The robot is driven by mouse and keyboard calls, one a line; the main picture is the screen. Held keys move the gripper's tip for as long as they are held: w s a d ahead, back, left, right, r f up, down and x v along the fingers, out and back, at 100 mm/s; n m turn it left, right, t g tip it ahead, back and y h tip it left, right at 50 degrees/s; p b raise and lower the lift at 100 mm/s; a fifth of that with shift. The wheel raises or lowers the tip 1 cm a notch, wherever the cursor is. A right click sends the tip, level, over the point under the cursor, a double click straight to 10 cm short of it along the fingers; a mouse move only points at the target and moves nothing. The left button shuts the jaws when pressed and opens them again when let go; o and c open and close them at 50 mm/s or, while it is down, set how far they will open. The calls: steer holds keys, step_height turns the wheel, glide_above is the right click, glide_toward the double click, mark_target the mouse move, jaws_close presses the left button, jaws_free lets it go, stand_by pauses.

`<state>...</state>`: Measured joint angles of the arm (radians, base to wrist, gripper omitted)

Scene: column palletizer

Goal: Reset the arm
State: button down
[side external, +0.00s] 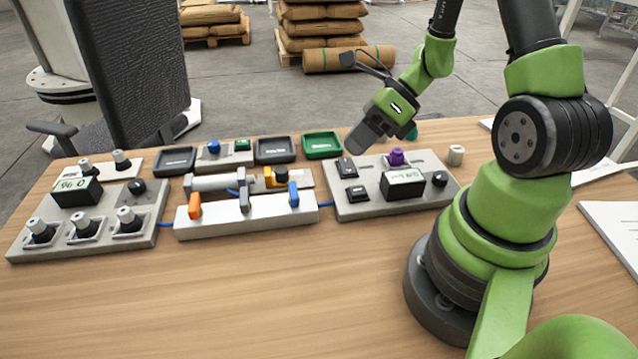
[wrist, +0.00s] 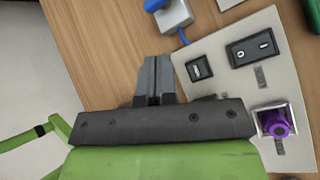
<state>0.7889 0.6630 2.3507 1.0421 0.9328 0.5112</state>
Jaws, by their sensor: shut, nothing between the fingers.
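My gripper (side external: 362,140) hangs in the air at the end of my green arm, above the back left part of the right-hand control panel (side external: 347,208). In the wrist view its two grey fingers (wrist: 155,80) are pressed together with nothing between them. Beside them in that view lies the same panel (wrist: 222,85), with a black rocker switch (wrist: 252,49), a smaller black switch (wrist: 199,68) and a purple knob (wrist: 277,122). The purple knob also shows in the side view (side external: 396,157). I see no contact between my gripper and the panel.
A middle panel with levers (side external: 247,212) and a left panel with several knobs (side external: 85,238) stand along the table. Small trays, one green (side external: 321,145), lie behind. The front of the wooden table (side external: 250,300) is clear.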

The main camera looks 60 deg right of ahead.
steer(key=s+a+r+n+t+h, duration=0.1)
steer(key=s+a+r+n, duration=0.3)
steer(key=r+n, duration=0.5)
steer(key=s+a+r+n+t+h, duration=0.1)
steer(key=s+a+r+n+h, duration=0.3)
steer(key=r+n, duration=0.6)
steer(key=a+n, duration=0.1)
steer(key=n, duration=0.8)
steer(key=shift+s+a, duration=0.25)
steer(key=shift+s, duration=0.05)
